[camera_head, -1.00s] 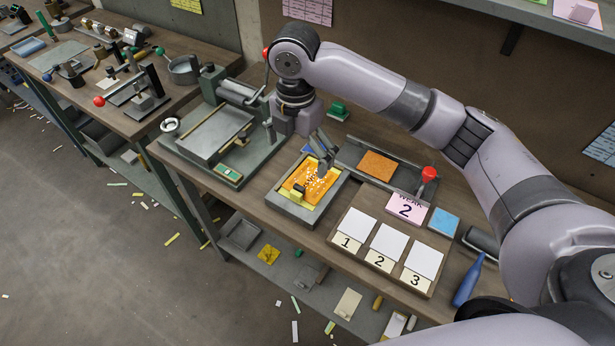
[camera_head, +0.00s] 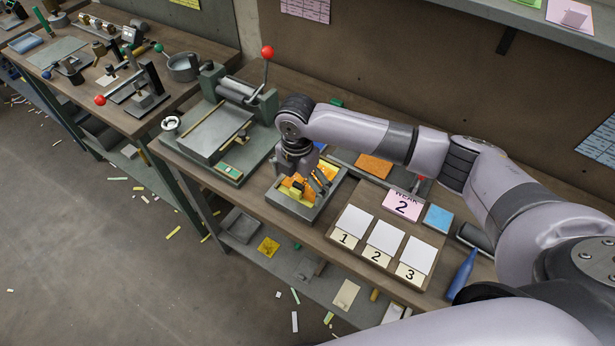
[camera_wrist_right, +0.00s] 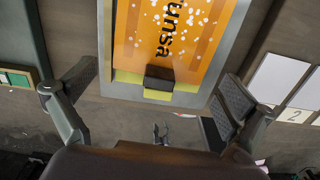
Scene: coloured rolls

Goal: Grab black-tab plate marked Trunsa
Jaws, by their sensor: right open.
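An orange plate (camera_head: 291,184) with white specks lies in a grey tray (camera_head: 290,208) on the bench, partly hidden by my right gripper (camera_head: 312,187). In the right wrist view the plate (camera_wrist_right: 200,35) shows the dark letters "unsa"; the rest of the word is cut off. A black tab (camera_wrist_right: 158,77) sits at its near edge, beside a yellow strip (camera_wrist_right: 127,77). My right gripper (camera_wrist_right: 160,85) is open and empty, with one finger on each side of the tab and apart from it. My left gripper is not in view.
A press with a red-knobbed lever (camera_head: 267,52) stands left of the tray. Right of it are a board with cards numbered 1 to 3 (camera_head: 385,240), a pink card (camera_head: 402,204), a blue pad (camera_head: 438,218) and a blue bottle (camera_head: 462,275). An orange pad (camera_head: 373,167) lies behind.

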